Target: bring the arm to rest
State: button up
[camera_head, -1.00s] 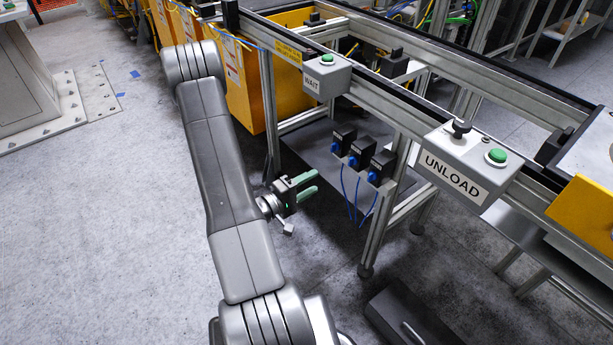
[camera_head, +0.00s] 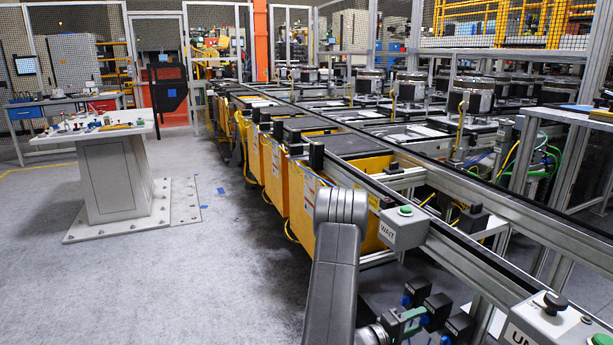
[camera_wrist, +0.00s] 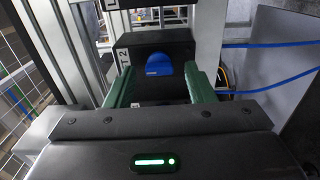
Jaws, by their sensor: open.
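My gripper (camera_head: 418,322) shows low in the head view, to the right of my grey arm, with its green fingers beside the conveyor frame. In the wrist view my gripper (camera_wrist: 160,78) has its two green fingers spread apart, with nothing held between them. A black box with a blue knob (camera_wrist: 158,65) appears between and beyond the fingers; I cannot tell how far off it is. My arm is bent, its upper joint raised in front of the yellow panels.
The conveyor line (camera_head: 480,205) runs along the right, with a grey WAIT button box (camera_head: 403,230) and an UNLOAD box (camera_head: 553,322). Black boxes with blue knobs (camera_head: 437,308) sit under its rail. A white pedestal table (camera_head: 112,175) stands left. The floor (camera_head: 180,280) between is clear.

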jog(key=shift+w+d, duration=0.1)
jog(key=shift+d, duration=0.15)
jog(key=v, duration=1.4)
jog(key=w+d+m+b, duration=0.1)
jog(key=d+m+b, duration=0.3)
jog(key=m+b, duration=0.1)
jog(key=w+d+m+b, duration=0.2)
jog(key=d+m+b, duration=0.2)
jog(key=m+b, duration=0.1)
jog(key=w+d+m+b, duration=0.2)
jog(key=d+m+b, duration=0.3)
jog(key=m, duration=0.1)
jog(key=shift+r+m+b, duration=0.1)
jog(key=shift+m+b, duration=0.8)
dwell(0.4)
